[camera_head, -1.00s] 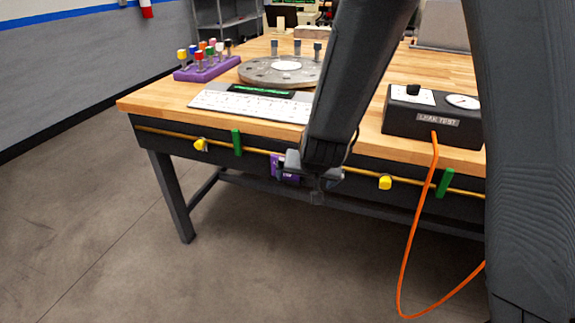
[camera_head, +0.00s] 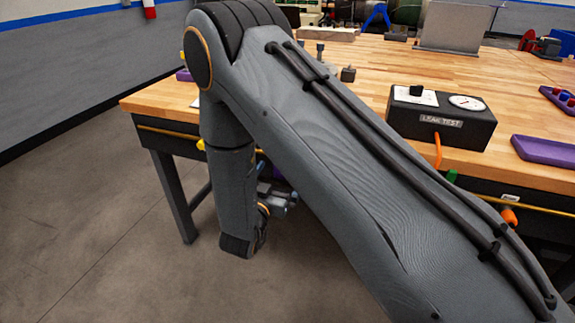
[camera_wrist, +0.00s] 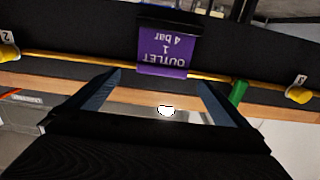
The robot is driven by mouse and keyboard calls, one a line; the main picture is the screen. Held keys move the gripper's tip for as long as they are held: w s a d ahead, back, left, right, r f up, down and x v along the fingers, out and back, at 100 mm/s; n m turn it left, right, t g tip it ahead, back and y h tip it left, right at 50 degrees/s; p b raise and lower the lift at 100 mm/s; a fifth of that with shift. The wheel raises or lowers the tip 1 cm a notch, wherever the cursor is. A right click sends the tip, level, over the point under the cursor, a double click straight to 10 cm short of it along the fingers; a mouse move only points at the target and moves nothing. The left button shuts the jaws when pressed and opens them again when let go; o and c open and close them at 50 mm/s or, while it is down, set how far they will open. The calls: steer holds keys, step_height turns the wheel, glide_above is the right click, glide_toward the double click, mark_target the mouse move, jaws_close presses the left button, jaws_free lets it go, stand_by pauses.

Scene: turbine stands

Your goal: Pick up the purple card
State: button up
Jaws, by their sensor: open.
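The purple card (camera_wrist: 165,48) hangs at the yellow rail on the dark front of the bench in the wrist view. Its printing, "OUTLET 1 4 bar", appears upside down. My gripper (camera_wrist: 160,77) is open, with one finger on each side below the card in the picture. The card lies beyond the fingertips, roughly centred between them, and nothing is between the fingers. In the head view my gripper (camera_head: 283,197) is low in front of the bench, partly hidden by my arm.
The wooden bench (camera_head: 365,75) carries a leak test box (camera_head: 440,118) and a purple tray (camera_head: 545,153). The floor at left is clear.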

steer(key=shift+a+p+x, duration=0.2)
steer(key=shift+p+x, duration=0.35)
steer(key=shift+x, duration=2.25)
steer(key=shift+f, duration=0.1)
steer(key=c, duration=1.1)
